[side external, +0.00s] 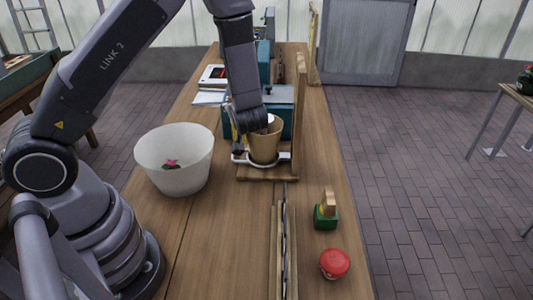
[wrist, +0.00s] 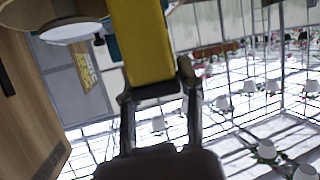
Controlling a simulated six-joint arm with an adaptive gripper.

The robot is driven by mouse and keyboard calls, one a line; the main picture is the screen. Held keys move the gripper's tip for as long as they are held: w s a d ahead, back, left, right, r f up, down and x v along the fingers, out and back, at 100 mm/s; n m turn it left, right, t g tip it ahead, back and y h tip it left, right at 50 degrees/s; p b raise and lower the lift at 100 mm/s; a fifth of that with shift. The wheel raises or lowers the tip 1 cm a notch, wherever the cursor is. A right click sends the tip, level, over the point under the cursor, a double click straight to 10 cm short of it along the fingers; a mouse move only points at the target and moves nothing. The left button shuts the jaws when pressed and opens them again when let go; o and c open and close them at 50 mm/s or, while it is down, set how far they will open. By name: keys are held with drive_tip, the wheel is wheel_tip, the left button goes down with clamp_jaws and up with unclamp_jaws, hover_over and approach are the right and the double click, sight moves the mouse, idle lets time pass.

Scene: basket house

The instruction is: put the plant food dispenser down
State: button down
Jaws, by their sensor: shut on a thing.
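My gripper (wrist: 156,88) is shut on a yellow block-like thing (wrist: 143,38), which looks like the plant food dispenser. It fills the space between the two fingers in the wrist view and runs out of the top of the picture. In the side view my gripper (side external: 238,146) is low over the wooden stand, just left of a tan pot. My wrist hides most of the fingers there, and the held yellow thing cannot be made out. Whether it touches anything below is not clear.
The tan pot (side external: 264,144) sits in a white ring on the wooden stand (side external: 270,175). A white basket (side external: 174,165) with a pink flower stands left. A green block with a tan top (side external: 325,214) and a red round thing (side external: 334,264) lie front right. Long strips (side external: 283,240) run along the bench.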

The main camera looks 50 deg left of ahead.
drive_tip(key=s+d+g, duration=0.1)
drive_tip(key=s+d, duration=0.4)
drive_tip(key=d, duration=0.4)
wheel_tip(320, 180, down, 9)
drive_tip(key=shift+s+d+r+n, duration=0.15)
drive_tip(key=shift+s+d+n, duration=0.1)
drive_tip(key=shift+n, duration=0.05)
drive_tip(key=c, duration=0.7)
unclamp_jaws()
